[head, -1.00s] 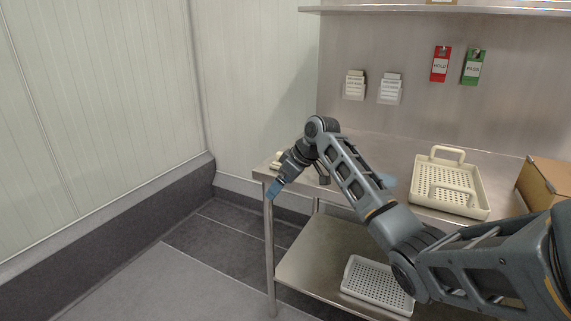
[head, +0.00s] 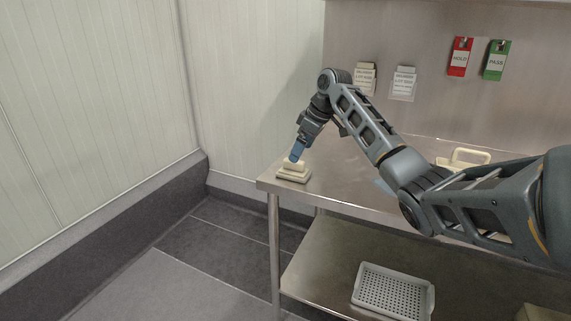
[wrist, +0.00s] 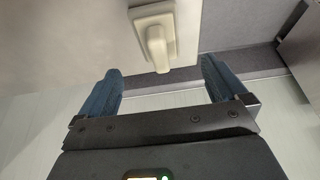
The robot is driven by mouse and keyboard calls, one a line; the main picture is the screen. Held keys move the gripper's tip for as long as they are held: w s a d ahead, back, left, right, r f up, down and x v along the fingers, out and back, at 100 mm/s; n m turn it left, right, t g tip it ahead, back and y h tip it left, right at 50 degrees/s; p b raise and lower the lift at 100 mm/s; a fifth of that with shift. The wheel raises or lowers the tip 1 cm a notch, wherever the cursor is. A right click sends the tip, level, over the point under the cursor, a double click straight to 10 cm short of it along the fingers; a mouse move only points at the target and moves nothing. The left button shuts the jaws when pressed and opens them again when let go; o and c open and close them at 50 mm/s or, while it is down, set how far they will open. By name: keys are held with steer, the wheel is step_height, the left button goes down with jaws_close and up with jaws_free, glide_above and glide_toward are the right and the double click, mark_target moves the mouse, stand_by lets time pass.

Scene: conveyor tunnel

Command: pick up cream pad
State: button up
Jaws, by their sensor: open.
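The cream pad (head: 293,174) lies at the near left corner of the steel table, a stepped block with a raised grip on top. In the wrist view the pad (wrist: 151,25) is at the top centre, its narrow grip pointing toward the gap between the fingers. My gripper (head: 296,153) has blue fingertips and is just above the pad in the head view. In the wrist view my gripper (wrist: 161,88) is open, with a blue finger on each side and nothing between them. Whether a fingertip touches the pad cannot be told.
The steel table (head: 345,165) is clear around the pad. A cream basket (head: 466,157) stands farther right, partly behind my arm. A perforated tray (head: 392,290) sits on the lower shelf. Red (head: 459,57) and green (head: 496,60) tags hang on the back wall.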

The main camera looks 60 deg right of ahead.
mark_target(292, 165)
steer(key=shift+w+d+f, duration=0.15)
steer(key=shift+w+d, duration=0.05)
steer(key=shift+w, duration=0.2)
steer(key=shift+w+f, duration=0.25)
steer(key=shift+f, duration=0.05)
steer(key=shift+p+x, duration=0.55)
steer(key=shift+x, duration=2.9)
steer(key=shift+s+a, duration=0.2)
steer(key=c, duration=1.1)
